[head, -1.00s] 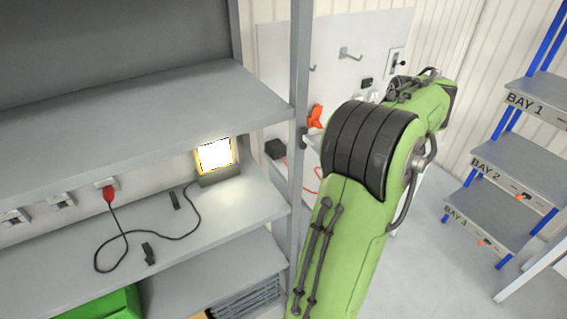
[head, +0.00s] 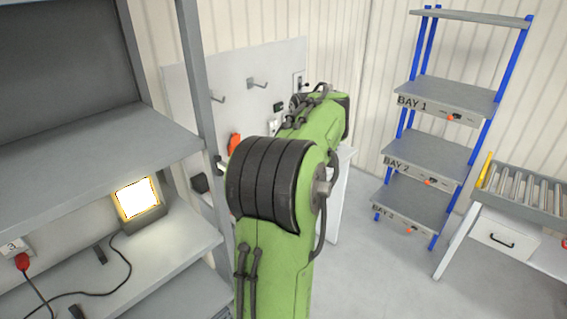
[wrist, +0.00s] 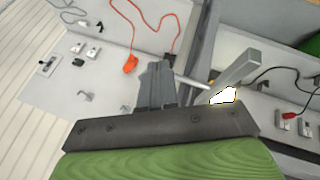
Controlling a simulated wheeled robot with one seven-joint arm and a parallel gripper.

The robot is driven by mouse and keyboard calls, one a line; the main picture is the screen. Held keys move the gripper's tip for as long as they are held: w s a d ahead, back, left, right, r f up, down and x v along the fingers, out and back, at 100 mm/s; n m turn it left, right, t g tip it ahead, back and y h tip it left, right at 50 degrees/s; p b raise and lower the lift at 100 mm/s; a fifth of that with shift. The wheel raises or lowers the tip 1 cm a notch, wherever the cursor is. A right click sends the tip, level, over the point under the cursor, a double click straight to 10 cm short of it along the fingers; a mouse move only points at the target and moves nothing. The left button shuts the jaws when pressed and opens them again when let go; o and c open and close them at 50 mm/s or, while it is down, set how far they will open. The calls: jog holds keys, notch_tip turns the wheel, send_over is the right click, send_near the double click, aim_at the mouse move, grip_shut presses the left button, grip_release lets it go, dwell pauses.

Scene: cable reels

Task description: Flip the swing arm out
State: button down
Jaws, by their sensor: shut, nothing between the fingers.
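My gripper (wrist: 155,82) shows in the wrist view with its grey fingers together and nothing between them. In the head view my green arm hides it. I cannot pick out the swing arm with certainty in either view. A pale bar (wrist: 238,70) slants beside the fingers in the wrist view, to their right; I cannot tell whether it is the swing arm or part of the shelf frame.
A grey shelf post (head: 203,130) stands left of my arm. A lit lamp (head: 138,199) sits on the shelf. Hooks (head: 258,84) and an orange item (wrist: 131,63) are on the white panel.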

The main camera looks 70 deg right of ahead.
jog(key=s+r+p, duration=0.2)
jog(key=s+r, duration=0.1)
jog(key=r, duration=0.4)
jog(key=shift+s+p, duration=0.2)
jog(key=shift+p, duration=0.1)
